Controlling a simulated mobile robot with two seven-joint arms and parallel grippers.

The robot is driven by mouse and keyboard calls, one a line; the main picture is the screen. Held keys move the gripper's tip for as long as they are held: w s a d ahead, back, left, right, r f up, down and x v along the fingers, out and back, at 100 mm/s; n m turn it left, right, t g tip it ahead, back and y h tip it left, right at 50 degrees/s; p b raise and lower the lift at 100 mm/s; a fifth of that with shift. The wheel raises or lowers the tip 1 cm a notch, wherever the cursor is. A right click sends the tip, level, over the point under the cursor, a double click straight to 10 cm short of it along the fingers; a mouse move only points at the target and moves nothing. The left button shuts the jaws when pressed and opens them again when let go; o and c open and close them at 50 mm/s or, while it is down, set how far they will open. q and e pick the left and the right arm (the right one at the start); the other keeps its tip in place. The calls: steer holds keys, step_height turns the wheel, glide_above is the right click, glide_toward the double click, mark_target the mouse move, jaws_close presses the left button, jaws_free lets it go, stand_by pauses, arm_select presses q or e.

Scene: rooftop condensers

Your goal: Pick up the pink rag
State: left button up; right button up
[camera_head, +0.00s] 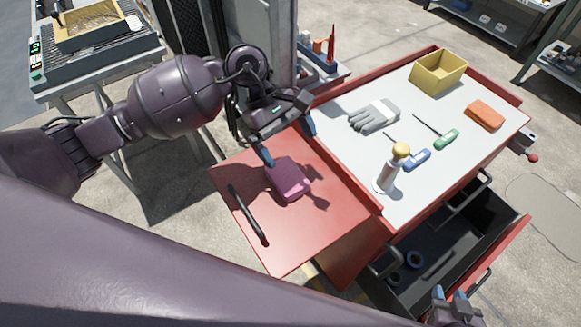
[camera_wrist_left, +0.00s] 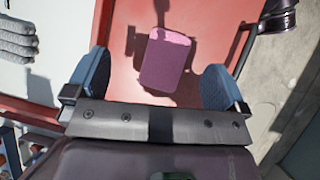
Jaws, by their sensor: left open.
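The pink rag (camera_head: 288,180) is a folded, rounded block lying on the red side shelf of the cart. My left gripper (camera_head: 288,141) is open and empty, above the shelf and just behind the rag in the head view. In the left wrist view the rag (camera_wrist_left: 165,62) shows in the gap between the two blue fingers of the left gripper (camera_wrist_left: 156,61), with clear space on both sides. The fingers do not touch it. My right gripper (camera_head: 453,296) shows only in part at the bottom, by the open drawer; its jaw gap is unclear.
A black handle (camera_head: 248,215) lies along the shelf's left side. An open drawer (camera_head: 440,262) juts out at lower right.

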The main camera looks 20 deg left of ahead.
arm_select(q)
steer(key=a+y, duration=0.1)
steer(key=w+a, duration=0.1)
steer(key=w+a+m+y, duration=0.1)
steer(key=shift+a+f+y, duration=0.2)
steer(key=shift+a+y, duration=0.1)
steer(key=shift+a, duration=0.05)
glide_above(286, 175)
steer(key=w+a, duration=0.2)
step_height(286, 175, down, 4)
steer(key=shift+f, duration=0.25)
steer(key=x, duration=0.3)
steer(key=p+x, duration=0.1)
steer(key=x, duration=0.1)
steer(key=shift+s+d+r, duration=0.1)
steer(key=shift+s+r, duration=0.05)
steer(key=shift+s, duration=0.1)
steer(key=shift+f, duration=0.4)
arm_select(e)
steer(key=shift+d+r, duration=0.1)
arm_select(q)
steer(key=c, duration=0.9)
steer(key=shift+c, duration=0.3)
arm_select(e)
steer(key=shift+w+r, duration=0.45)
steer(key=shift+w, duration=0.1)
